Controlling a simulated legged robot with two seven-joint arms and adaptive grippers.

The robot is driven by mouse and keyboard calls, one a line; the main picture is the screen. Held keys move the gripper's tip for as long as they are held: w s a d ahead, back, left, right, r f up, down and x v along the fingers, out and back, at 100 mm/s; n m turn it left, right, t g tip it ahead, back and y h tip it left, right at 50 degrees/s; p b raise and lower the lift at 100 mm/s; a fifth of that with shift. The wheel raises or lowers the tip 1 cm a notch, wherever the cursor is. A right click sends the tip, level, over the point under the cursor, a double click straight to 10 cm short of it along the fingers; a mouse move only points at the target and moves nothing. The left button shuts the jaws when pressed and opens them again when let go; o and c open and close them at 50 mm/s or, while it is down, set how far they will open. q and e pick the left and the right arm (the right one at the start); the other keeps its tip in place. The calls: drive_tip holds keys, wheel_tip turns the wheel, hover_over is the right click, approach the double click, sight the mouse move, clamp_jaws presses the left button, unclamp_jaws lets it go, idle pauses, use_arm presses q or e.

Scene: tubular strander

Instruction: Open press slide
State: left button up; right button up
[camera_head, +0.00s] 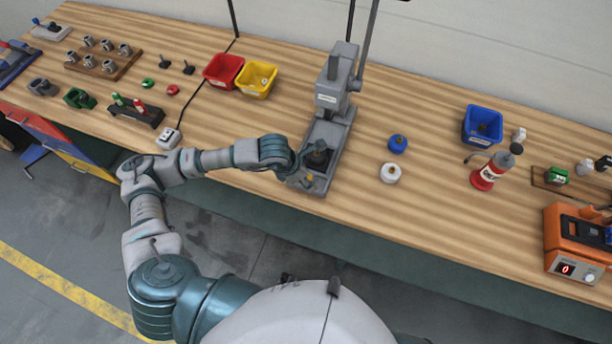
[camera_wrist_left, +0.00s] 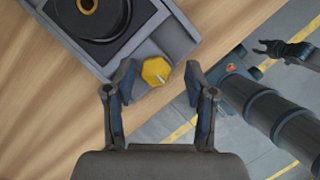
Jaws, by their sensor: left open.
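The grey press (camera_head: 332,85) stands upright on the bench, its long base (camera_head: 338,135) running toward the front edge. A black round die (camera_head: 318,157) sits on the base's front part; it also shows at the top left of the left wrist view (camera_wrist_left: 92,14). A yellow knob (camera_wrist_left: 156,71) is at the slide's front edge. My left gripper (camera_wrist_left: 155,80) is open, with its fingertips on either side of the knob and a gap visible on both sides. In the head view my left gripper (camera_head: 302,158) is at the press's front left. My right gripper (camera_wrist_left: 282,50) shows small and dark in the left wrist view.
Red (camera_head: 223,70) and yellow (camera_head: 256,79) bins stand left of the press.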

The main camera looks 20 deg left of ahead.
use_arm(q)
drive_tip(key=v, duration=1.1)
drive_tip(key=shift+a+r, duration=0.2)
drive_tip(key=shift+r, duration=0.15)
drive_tip(key=shift+s, duration=0.15)
drive_tip(key=shift+f, duration=0.1)
